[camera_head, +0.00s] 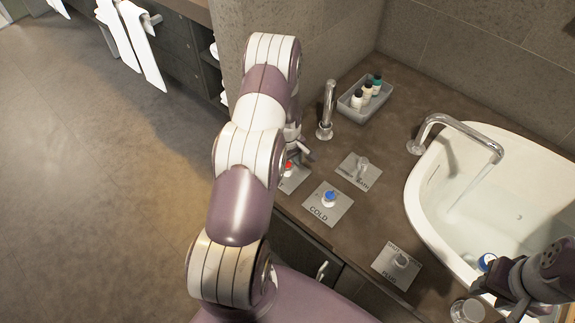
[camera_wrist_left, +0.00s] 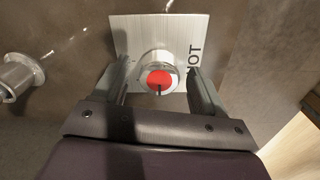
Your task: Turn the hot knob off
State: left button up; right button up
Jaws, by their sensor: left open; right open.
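The hot knob (camera_head: 288,166) is silver with a red cap and stands on a metal plate (camera_head: 286,184), partly hidden by my left arm. In the left wrist view the knob (camera_wrist_left: 160,79) sits in front of its plate (camera_wrist_left: 142,36), which is lettered "HOT". A small dark mark on the red cap points down. My left gripper (camera_wrist_left: 160,84) is open, with one finger on each side of the knob; contact is not clear. In the head view the left gripper (camera_head: 300,152) is mostly behind my arm. My right gripper (camera_head: 497,279) is open at the lower right, near the basin's rim.
A cold knob (camera_head: 329,198) with a blue cap, a bath lever (camera_head: 361,166) and a plug knob (camera_head: 401,260) stand on nearby plates. A faucet (camera_head: 460,124) runs water into the white basin (camera_head: 418,190). A bottle tray (camera_head: 355,108) and a metal spout (camera_head: 326,112) stand behind.

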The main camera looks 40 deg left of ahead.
pick_arm(q)
jog(key=shift+f, duration=0.3)
jog(key=shift+c, duration=0.3)
jog(key=c, duration=1)
jog(key=shift+o, duration=0.2)
